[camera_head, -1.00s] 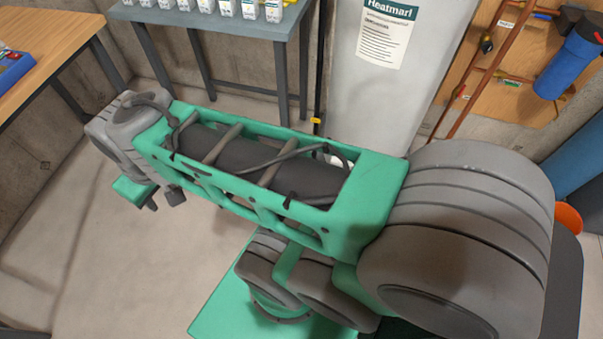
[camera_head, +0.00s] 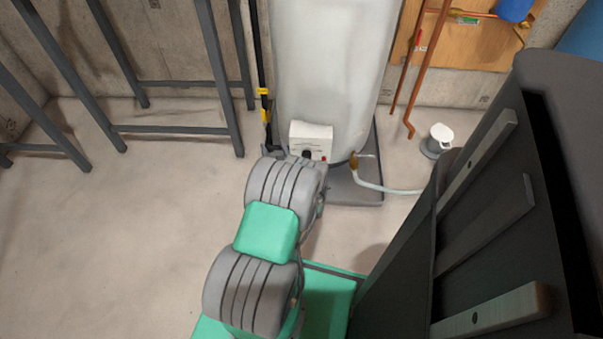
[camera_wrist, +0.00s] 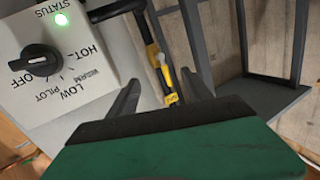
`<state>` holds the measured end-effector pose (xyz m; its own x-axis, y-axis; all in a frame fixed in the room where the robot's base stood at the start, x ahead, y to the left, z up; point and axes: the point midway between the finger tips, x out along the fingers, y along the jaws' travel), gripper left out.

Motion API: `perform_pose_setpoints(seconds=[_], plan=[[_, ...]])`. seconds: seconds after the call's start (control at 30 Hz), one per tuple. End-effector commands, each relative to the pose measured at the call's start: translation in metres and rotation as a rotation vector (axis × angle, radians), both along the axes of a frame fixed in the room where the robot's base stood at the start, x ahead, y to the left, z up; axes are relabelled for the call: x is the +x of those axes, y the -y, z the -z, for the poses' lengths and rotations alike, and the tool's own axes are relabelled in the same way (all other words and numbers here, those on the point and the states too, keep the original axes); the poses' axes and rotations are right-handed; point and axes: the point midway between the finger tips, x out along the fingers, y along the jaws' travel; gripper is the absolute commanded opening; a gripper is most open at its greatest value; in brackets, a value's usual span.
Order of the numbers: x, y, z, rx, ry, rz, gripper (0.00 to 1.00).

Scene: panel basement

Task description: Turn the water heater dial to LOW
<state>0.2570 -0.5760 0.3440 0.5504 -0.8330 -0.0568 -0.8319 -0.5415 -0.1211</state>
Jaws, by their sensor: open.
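The water heater (camera_head: 325,60) is a tall pale tank in the head view. Its white control box (camera_head: 311,136) sits low on its front. In the wrist view the control box (camera_wrist: 105,68) fills the upper left, with a lit green status light. The black dial (camera_wrist: 36,62) has HOT, WARM, LOW, PILOT and OFF printed around it. Its bar lies nearly level; I cannot tell which end is the pointer. My gripper (camera_wrist: 160,92) is open and empty, to the right of the dial and apart from it. In the head view my arm hides the gripper.
A yellow and black pole (camera_head: 264,105) stands left of the heater. Grey table legs (camera_head: 217,75) are further left. A pale hose (camera_head: 385,188) runs right to a small floor unit (camera_head: 437,141). Copper pipes (camera_head: 425,70) are behind. The left floor is clear.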

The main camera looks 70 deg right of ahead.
Motion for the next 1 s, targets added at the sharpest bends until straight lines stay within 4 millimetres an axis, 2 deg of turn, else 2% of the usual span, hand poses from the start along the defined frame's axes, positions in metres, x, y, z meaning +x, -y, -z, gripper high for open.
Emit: perform_pose_setpoints(seconds=[0.03, 0.1, 0.2, 0.23, 0.33, 0.6, 0.7, 1.0], plan=[[-0.044, -0.007, 0.043, -0.003, 0.026, 0.11, 0.58], [-0.089, -0.017, 0.067, -0.018, 0.05, 0.233, 0.58], [-0.126, -0.028, 0.083, -0.029, 0.067, 0.338, 0.58], [-0.131, -0.029, 0.085, -0.03, 0.07, 0.354, 0.58], [-0.135, -0.023, 0.087, -0.033, 0.071, 0.37, 0.58], [-0.122, 0.027, 0.087, -0.034, 0.071, 0.365, 0.58], [-0.118, 0.039, 0.087, -0.032, 0.071, 0.365, 0.58], [-0.117, 0.044, 0.084, -0.03, 0.072, 0.365, 0.58]])
